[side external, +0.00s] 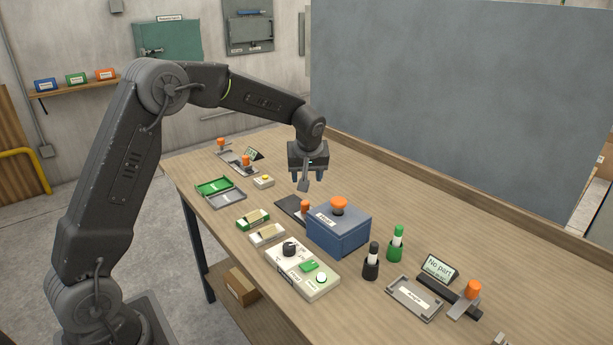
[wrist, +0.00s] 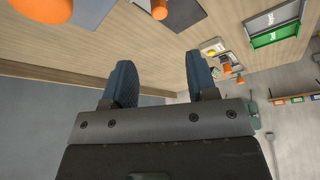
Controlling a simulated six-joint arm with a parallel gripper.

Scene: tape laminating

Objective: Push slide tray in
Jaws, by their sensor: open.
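The slide tray (side external: 289,207) is a dark flat plate that sticks out from the left side of a blue box (side external: 340,232) on the bench. A small orange knob (side external: 305,206) stands on the tray close to the box, and a larger orange knob (side external: 339,203) tops the box. My gripper (side external: 305,178) hangs above and behind the tray, apart from it, open and empty. In the wrist view the two fingers of my gripper (wrist: 158,70) are spread; the tray (wrist: 186,12) and its orange knob (wrist: 159,9) show at the top edge.
A control panel (side external: 302,268) with a dial and buttons stands in front of the box. Black and green pens (side external: 396,243) stand in holders to its right. Green and grey trays (side external: 214,186) lie at left. The bench behind the box is clear up to the grey board (side external: 460,100).

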